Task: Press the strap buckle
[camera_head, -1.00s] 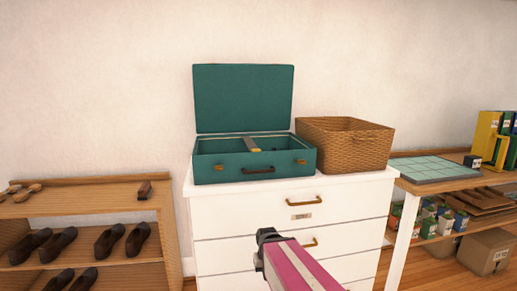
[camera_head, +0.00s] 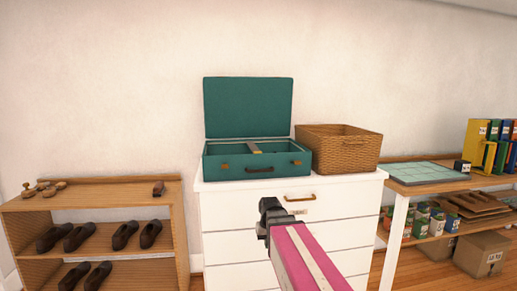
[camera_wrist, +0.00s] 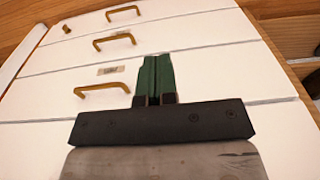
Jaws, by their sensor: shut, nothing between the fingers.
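An open green suitcase (camera_head: 257,168) stands on the white dresser (camera_head: 250,206), its lid raised against the wall side. A greyish strap (camera_head: 270,147) lies across its inside, with a small yellowish piece (camera_head: 254,149) at the near end that may be the buckle; it is too small to tell. My gripper (camera_head: 270,206) is in front of the dresser, lower in the picture than the suitcase, and touches nothing I can see. In the wrist view its green fingers (camera_wrist: 155,62) are together and empty, pointing toward the drawer fronts. The suitcase does not show in the wrist view.
A wicker basket (camera_head: 338,150) stands right beside the suitcase. A wooden shoe rack (camera_head: 95,192) is at the left, and a table (camera_head: 415,187) with a cutting mat and folders at the right. Brass drawer handles (camera_head: 299,198) stick out from the dresser front.

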